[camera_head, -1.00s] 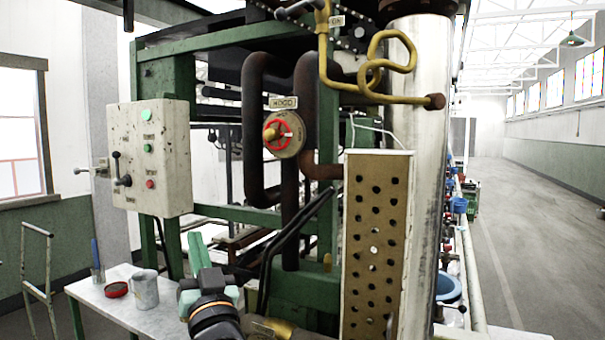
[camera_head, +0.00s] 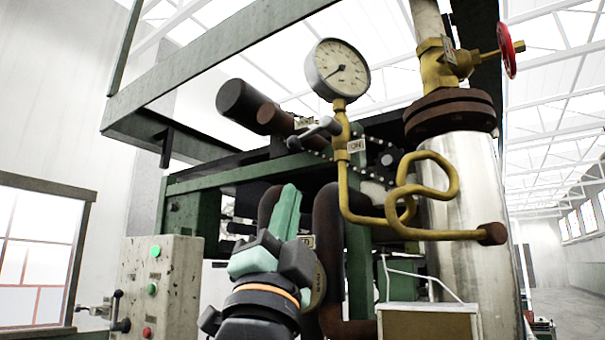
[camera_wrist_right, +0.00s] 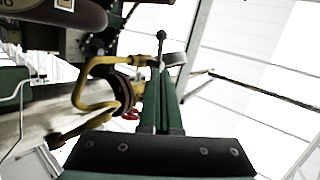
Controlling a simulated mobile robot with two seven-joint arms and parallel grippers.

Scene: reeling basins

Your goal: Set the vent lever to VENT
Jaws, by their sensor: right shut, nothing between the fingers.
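A grey lever with a dark ball end (camera_head: 318,130) sits on the brass pipe below the gauge in the head view. A small plate (camera_head: 356,146) beside it has lettering too small to read surely. I cannot tell if this is the vent lever or which setting it has. My right gripper (camera_head: 289,192) points up, below and left of this lever, shut and empty. In the right wrist view its green fingers (camera_wrist_right: 165,78) lie together, and a dark ball-ended lever (camera_wrist_right: 160,42) shows beyond their tips. My left gripper is not in view.
A round pressure gauge (camera_head: 338,70) tops the brass pipe (camera_head: 350,190), whose coil runs to the steel column (camera_head: 465,190). A red handwheel (camera_head: 507,50) is at upper right. A control box (camera_head: 160,285) with buttons and another lever (camera_head: 118,312) stands lower left.

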